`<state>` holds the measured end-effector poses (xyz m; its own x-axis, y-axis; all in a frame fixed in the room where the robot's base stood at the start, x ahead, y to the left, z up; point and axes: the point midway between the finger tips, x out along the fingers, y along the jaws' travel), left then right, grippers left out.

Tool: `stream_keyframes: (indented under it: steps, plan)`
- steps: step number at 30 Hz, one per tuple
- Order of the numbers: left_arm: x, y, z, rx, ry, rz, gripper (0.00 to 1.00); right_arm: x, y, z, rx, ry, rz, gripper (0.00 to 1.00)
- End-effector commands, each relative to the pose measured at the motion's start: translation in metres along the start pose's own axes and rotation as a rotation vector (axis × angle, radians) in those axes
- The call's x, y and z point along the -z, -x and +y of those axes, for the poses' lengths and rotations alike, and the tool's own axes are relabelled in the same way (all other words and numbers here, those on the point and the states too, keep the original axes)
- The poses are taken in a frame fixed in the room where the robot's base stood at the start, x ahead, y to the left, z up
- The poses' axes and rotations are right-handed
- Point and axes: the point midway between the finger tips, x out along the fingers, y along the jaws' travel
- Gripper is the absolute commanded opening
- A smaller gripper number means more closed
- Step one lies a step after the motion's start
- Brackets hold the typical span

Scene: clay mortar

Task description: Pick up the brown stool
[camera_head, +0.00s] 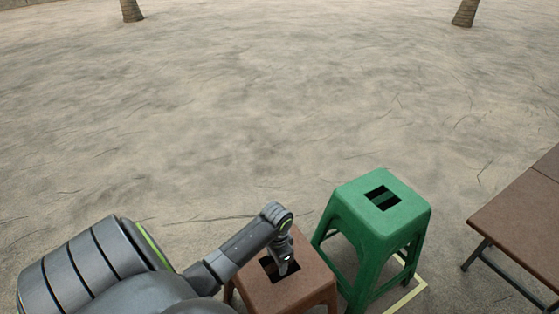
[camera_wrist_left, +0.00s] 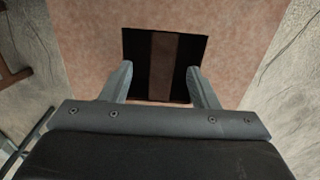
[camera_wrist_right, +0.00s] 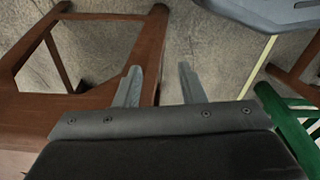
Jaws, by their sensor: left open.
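The brown stool (camera_head: 300,292) stands at the bottom middle of the head view, with a square hole in its seat. My left gripper (camera_head: 284,264) is over that hole, pointing down. In the left wrist view, the seat (camera_wrist_left: 90,45) fills the middle, and my left gripper (camera_wrist_left: 160,82) is open, its fingertips near the sides of the hole. A brown bar shows through the hole. My right gripper (camera_wrist_right: 157,85) is open and empty in the right wrist view, beside a brown leg (camera_wrist_right: 150,50) and crossbars. It is not visible in the head view.
A green stool (camera_head: 378,215) stands close to the right of the brown one; its edge shows in the right wrist view (camera_wrist_right: 290,130). A brown table (camera_head: 525,215) is at the far right. A pale yellow line (camera_head: 405,298) marks the floor.

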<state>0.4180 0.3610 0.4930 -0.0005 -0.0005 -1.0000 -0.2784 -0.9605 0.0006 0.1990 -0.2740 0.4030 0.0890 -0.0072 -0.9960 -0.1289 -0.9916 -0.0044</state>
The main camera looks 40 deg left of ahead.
Motion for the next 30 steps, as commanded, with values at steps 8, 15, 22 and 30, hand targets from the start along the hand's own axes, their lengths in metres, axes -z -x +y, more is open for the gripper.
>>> stream_keyframes:
  steps: [8,15,22,30]
  plan:
    - [0.0,-0.015,0.0,0.0,0.0,0.0,0.55,0.002,0.014,-0.004,0.01,-0.003,0.001,0.36]
    - [0.007,-0.035,-0.002,0.0,0.001,-0.001,0.55,0.006,0.027,-0.007,0.027,-0.007,0.021,0.36]
    - [0.011,-0.064,-0.002,-0.001,0.0,0.0,0.55,0.015,0.039,-0.012,0.058,-0.008,0.084,0.36]
    - [0.011,-0.066,-0.003,0.0,0.0,0.0,0.55,0.017,0.043,-0.013,0.064,-0.008,0.092,0.36]
